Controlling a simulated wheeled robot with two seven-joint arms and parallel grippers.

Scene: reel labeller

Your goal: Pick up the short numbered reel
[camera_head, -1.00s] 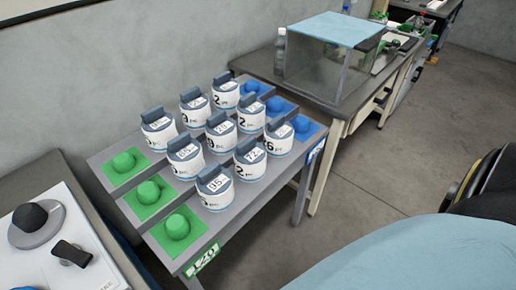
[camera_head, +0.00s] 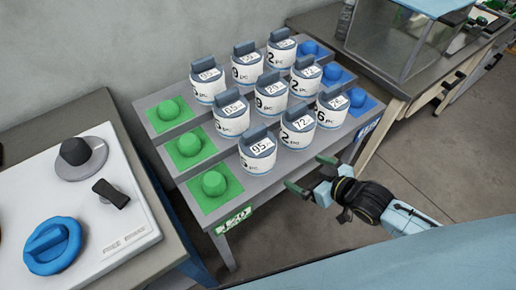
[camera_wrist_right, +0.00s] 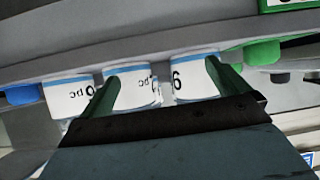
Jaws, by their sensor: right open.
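Several white numbered reels with grey-blue tops stand in three rows on a stepped grey rack in the head view. The front row holds a reel marked 95 (camera_head: 258,152), one marked 72 (camera_head: 297,130) and one beside the blue knob (camera_head: 332,107). I cannot tell which reel is the short one. My right gripper (camera_head: 308,174) is open and empty, in front of and below the front row, touching no reel. In the right wrist view its fingers (camera_wrist_right: 163,88) are spread before the front reels, whose print appears upside down. My left gripper is not in view.
Green knobs (camera_head: 214,184) line the rack's left end and blue knobs (camera_head: 357,97) its right end. A white panel (camera_head: 112,225) with a blue handwheel (camera_head: 53,246) stands at left. A clear-sided box (camera_head: 395,45) stands on the table behind right. Floor right of the rack is clear.

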